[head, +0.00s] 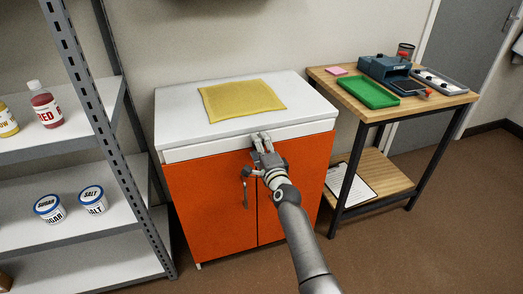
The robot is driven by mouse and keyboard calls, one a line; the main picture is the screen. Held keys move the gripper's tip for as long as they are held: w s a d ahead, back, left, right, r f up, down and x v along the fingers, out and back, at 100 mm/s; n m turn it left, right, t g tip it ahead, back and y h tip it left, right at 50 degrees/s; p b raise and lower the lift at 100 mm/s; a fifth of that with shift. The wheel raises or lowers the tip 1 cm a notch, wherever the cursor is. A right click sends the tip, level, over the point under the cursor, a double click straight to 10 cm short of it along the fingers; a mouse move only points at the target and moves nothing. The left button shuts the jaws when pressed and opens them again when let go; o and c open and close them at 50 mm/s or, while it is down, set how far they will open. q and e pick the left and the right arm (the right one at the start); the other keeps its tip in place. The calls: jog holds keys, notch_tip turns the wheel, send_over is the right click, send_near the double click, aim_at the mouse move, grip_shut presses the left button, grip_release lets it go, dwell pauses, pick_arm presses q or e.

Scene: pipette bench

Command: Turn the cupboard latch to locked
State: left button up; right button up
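The orange two-door cupboard (210,215) with a white top stands against the wall, and both doors look closed. A slim dark metal fitting (245,194) hangs upright on the left door near the seam. I cannot tell whether it is the latch or a handle. My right gripper (262,138) is in front of the upper doors and the white front strip, above and right of the fitting. It hides part of the seam. Its fingers point up and away, and whether they are apart or touch the cupboard is unclear. My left gripper is out of view.
A yellow cloth (242,100) lies on the cupboard top. A grey shelf unit (60,165) with bottles and tubs stands at left. A wooden bench (440,101) at right holds a green tray (368,93) and equipment. The brown floor (420,240) at right is clear.

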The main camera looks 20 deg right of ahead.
jog(key=s, duration=1.2)
jog(key=shift+d, duration=0.25)
